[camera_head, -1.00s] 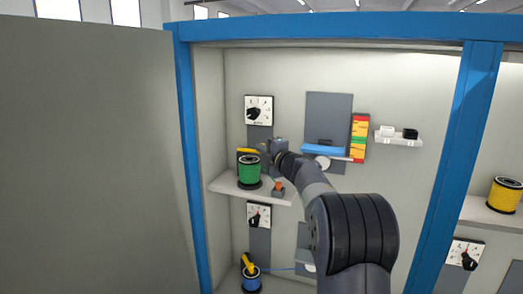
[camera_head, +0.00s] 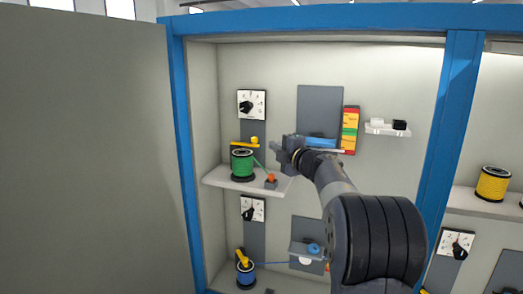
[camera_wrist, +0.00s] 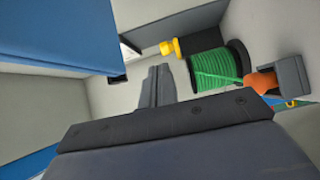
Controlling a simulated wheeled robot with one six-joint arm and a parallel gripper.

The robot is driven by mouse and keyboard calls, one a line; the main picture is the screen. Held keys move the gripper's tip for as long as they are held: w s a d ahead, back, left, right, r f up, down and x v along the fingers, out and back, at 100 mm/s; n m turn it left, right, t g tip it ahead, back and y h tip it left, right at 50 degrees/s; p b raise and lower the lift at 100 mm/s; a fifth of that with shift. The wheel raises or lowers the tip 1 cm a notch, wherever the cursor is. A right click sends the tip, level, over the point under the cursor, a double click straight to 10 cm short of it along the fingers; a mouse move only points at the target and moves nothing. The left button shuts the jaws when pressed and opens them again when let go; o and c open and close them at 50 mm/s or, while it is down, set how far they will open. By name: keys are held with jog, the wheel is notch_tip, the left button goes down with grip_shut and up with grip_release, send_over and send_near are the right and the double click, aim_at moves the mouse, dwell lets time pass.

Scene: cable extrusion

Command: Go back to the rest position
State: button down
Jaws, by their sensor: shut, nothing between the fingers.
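My gripper (camera_head: 278,147) is shut and empty. In the head view it is in front of the cabinet's back wall, up and to the right of the green cable spool (camera_head: 242,163). Its shut fingers also show in the wrist view (camera_wrist: 158,85). The green spool stands on a small white shelf (camera_head: 220,181). A green strand runs from it to an orange-topped grey block (camera_head: 270,182). In the wrist view, the green spool (camera_wrist: 214,68) and the orange piece (camera_wrist: 261,82) lie to the right of the fingers, apart from them.
A blue-framed cabinet (camera_head: 182,170) surrounds the work area. Dials (camera_head: 252,103) and a coloured label strip (camera_head: 350,130) are on its back wall. A blue spool (camera_head: 246,273) stands below. A yellow spool (camera_head: 493,184) stands at the right. A large grey panel (camera_head: 85,160) is at left.

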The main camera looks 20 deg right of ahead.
jog(key=shift+s+d+f, duration=0.1)
jog(key=shift+s+d, duration=0.2)
jog(key=shift+d, duration=0.35)
jog(key=shift+w, duration=0.1)
